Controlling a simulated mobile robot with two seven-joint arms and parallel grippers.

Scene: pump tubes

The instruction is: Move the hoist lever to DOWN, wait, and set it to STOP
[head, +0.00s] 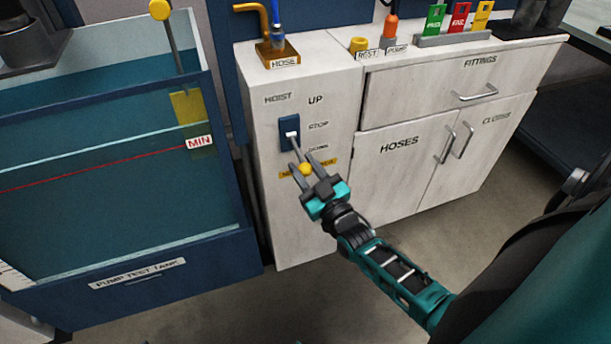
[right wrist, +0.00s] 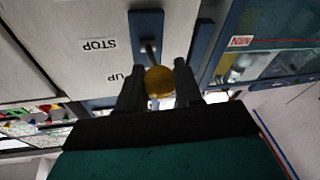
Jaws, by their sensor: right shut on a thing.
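The hoist lever (head: 294,147) is a thin grey rod with a yellow ball knob (head: 305,169). It sticks out of a blue plate (head: 284,124) on the white cabinet's narrow panel, beside the labels UP, STOP and DOWN. In the head view the rod slants down and right from the plate; its exact setting is hard to tell. My right gripper (head: 302,160) is shut on the knob. In the right wrist view, upside down, the knob (right wrist: 159,83) sits between both fingers and the rod runs to the plate near STOP. My left gripper is not in view.
The blue pump test tank (head: 130,278) with a MIN mark stands left of the panel. A hose fitting in an orange holder (head: 278,52) stands on the cabinet top above. Cabinet doors with handles (head: 447,143) are to the right. The floor in front is clear.

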